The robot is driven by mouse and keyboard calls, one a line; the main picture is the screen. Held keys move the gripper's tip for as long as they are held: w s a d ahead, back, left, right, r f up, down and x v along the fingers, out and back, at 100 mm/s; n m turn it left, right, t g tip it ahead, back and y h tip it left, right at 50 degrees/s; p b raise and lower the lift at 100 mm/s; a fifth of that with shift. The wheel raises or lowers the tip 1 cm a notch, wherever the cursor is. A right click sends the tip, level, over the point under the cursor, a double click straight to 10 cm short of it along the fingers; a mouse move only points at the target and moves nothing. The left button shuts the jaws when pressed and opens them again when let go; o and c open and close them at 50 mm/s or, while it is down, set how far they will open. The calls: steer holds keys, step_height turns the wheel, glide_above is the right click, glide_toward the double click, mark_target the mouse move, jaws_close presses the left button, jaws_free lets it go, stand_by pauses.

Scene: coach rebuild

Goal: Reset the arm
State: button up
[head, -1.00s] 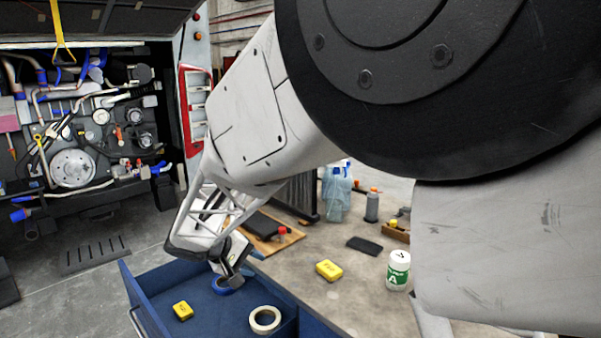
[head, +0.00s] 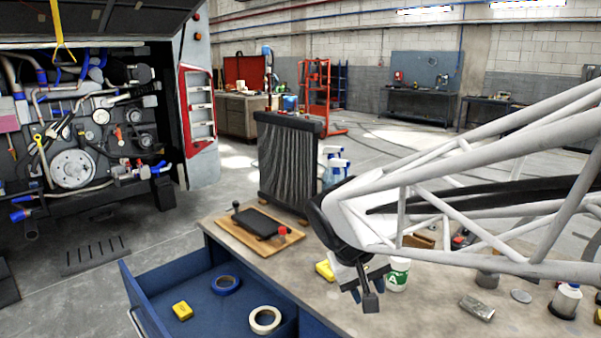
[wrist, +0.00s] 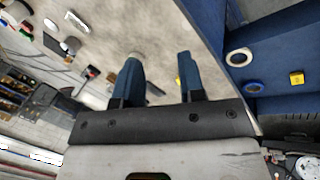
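My gripper (head: 366,288) hangs above the workbench top (head: 300,255), to the right of the open blue drawer.
The open blue drawer (head: 150,300) holds a yellow box (head: 182,310), a blue tape roll (head: 226,285) and a cream tape roll (head: 265,319). A radiator (head: 287,165) and spray bottles (head: 337,170) stand behind. A metal block (head: 477,307) lies at the right.

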steer(key=s+d+m+t+y, duration=0.1)
steer(key=s+d, duration=0.5)
steer(key=s, duration=0.8)
steer(key=shift+s+d+f+m+y, duration=0.25)
steer(key=shift+m+y, duration=0.55)
steer(key=shift+y, duration=0.5)
